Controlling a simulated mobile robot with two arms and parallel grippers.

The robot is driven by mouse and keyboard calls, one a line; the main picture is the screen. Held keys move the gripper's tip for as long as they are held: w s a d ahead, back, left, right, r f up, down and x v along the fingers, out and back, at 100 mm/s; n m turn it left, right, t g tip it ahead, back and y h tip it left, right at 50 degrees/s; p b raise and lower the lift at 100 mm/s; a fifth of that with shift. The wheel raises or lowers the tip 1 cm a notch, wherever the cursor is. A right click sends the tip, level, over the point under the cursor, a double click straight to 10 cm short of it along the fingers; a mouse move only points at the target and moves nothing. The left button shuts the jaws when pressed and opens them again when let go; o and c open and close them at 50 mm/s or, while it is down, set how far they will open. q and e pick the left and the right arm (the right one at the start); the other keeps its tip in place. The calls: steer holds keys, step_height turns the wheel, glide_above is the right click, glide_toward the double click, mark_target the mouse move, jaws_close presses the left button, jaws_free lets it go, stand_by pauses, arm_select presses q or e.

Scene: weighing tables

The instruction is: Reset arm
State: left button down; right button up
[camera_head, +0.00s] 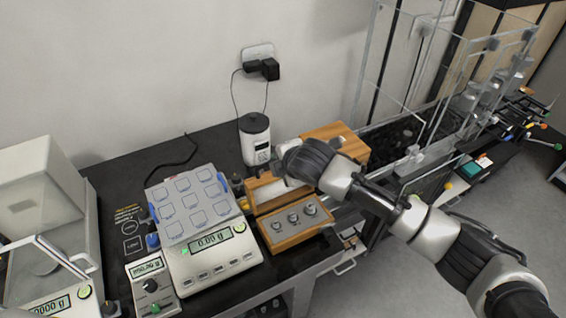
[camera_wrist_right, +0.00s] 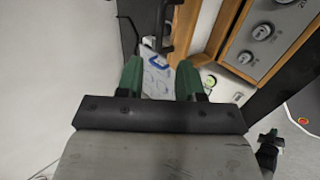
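My right arm reaches in from the right in the head view, over the wooden weight box. Its wrist hangs above the back of the table, and its fingertips are hard to make out there. In the right wrist view my right gripper (camera_wrist_right: 159,76) shows two green-tipped fingers spread apart, with nothing between them. Beyond the fingers lies the scale with its pale tray (camera_wrist_right: 157,84). My left arm and gripper are not in view.
The scale (camera_head: 213,262) carries a tray of square compartments (camera_head: 188,203). Beside it is an open wooden weight box (camera_head: 297,238) with metal weights. A white bottle-like device (camera_head: 254,139) stands behind. A glass enclosure (camera_head: 398,75) stands at right, a balance (camera_head: 40,190) at left.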

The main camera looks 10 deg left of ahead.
stand_by(0.4)
steer(key=s+d+f+m+g, duration=0.1)
steer(key=s+d+f+m, duration=0.1)
steer(key=s+m, duration=0.3)
steer(key=s+d+f+m, duration=0.2)
steer(key=s+m, duration=0.1)
steer(key=s, duration=0.4)
steer(key=s+d+f+m+g+h, duration=0.2)
steer(key=s+d+f+m+h, duration=0.1)
steer(key=s+d+m, duration=0.65)
steer(key=s+d+f+m+g+h, duration=0.1)
steer(key=s+d+f+m+h, duration=0.15)
steer(key=s+d+m, duration=0.7)
steer(key=s+d+f+n+g+b, duration=0.1)
steer(key=d+f+n, duration=0.15)
steer(key=f, duration=1.15)
steer(key=s+d+f+n+b, duration=0.2)
steer(key=d+f, duration=0.1)
steer(key=f, duration=1.2)
steer(key=s+d+f+g+b, duration=0.1)
steer(key=s+d+f+b, duration=0.1)
steer(key=s+f, duration=1.4)
steer(key=shift+d+f, duration=0.4)
steer(key=shift+f, duration=0.25)
